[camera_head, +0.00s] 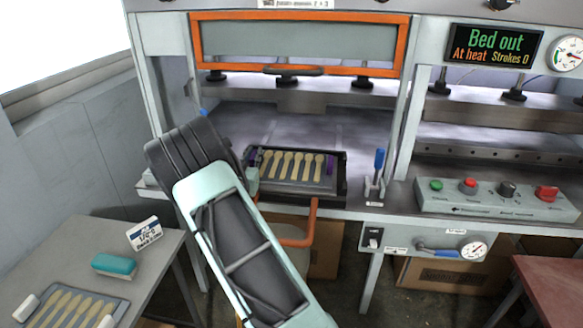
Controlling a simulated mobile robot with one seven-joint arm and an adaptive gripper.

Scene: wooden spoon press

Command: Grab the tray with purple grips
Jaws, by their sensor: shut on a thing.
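The tray with purple grips (296,187) is dark and holds several pale wooden spoons. It sits on the pulled-out bed in front of the press, with one purple grip (330,165) at its right end and another at its left end. My arm comes up from the bottom and bends at the left of the tray. My gripper (253,172) is at the tray's left end, by the left purple grip, and is shut on it. The arm hides most of the gripper, so the fingertips are hard to make out.
An orange-framed guard (300,18) is raised above the press opening. A blue-handled lever (378,165) stands right of the tray, and a control box (495,200) is further right. A side table (150,275) at lower left holds another spoon tray (70,312), a teal object (114,265) and a sign (144,233).

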